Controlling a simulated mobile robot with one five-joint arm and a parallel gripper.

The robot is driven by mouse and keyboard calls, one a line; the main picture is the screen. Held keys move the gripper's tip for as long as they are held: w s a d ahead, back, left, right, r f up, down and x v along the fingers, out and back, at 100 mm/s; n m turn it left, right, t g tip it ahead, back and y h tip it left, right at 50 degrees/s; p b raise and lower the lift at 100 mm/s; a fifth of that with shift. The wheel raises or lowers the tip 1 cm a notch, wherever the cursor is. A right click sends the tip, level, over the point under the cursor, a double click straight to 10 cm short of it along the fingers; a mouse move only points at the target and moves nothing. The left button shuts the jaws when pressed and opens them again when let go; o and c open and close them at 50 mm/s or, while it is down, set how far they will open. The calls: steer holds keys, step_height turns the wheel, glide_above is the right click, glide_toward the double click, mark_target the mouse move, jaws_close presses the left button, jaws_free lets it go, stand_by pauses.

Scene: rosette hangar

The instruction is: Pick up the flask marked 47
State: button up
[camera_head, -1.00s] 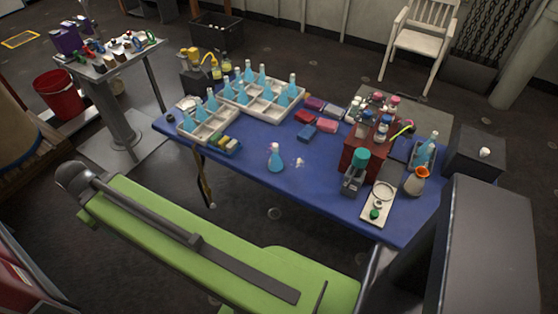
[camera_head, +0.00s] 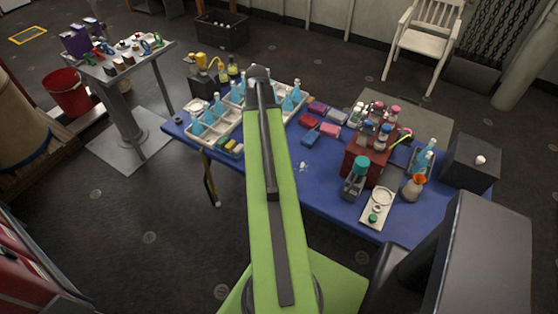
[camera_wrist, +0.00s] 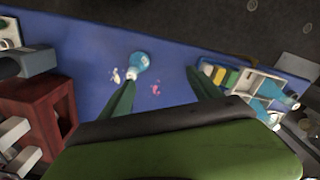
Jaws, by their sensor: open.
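A lone flask with blue liquid (camera_wrist: 139,62) stands on the blue table (camera_wrist: 85,55) in the wrist view, by the table's edge. No number on it can be read. My gripper (camera_wrist: 160,78) is open and empty, its two green fingers apart above the table. In the picture, the flask is just beyond the tip of the left finger, not between the fingers. I cannot tell the height of the fingers above the table. In the head view my green arm hides this flask. Other blue flasks (camera_head: 197,127) stand in white divided trays (camera_head: 222,129); their marks are unreadable.
A red rack with bottles (camera_head: 366,150) stands right of centre, with a teal-topped device (camera_head: 355,178) in front. Pale and pink spots (camera_wrist: 155,89) mark the cloth near the lone flask.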

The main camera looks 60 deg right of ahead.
steer(key=s+d+m, duration=0.2)
steer(key=s+d, duration=0.3)
steer(key=s, duration=0.1)
steer(key=f+b, duration=0.7)
steer(key=b, duration=0.1)
steer(key=f+b, duration=0.4)
steer(key=shift+w+a+f, duration=0.2)
steer(key=shift+w+f, duration=0.1)
steer(key=shift+f, duration=0.05)
steer(key=f+b, duration=0.5)
steer(key=shift+s+a+f, duration=0.1)
steer(key=shift+a, duration=0.2)
steer(key=shift+r, duration=0.2)
steer(key=c, duration=1.1)
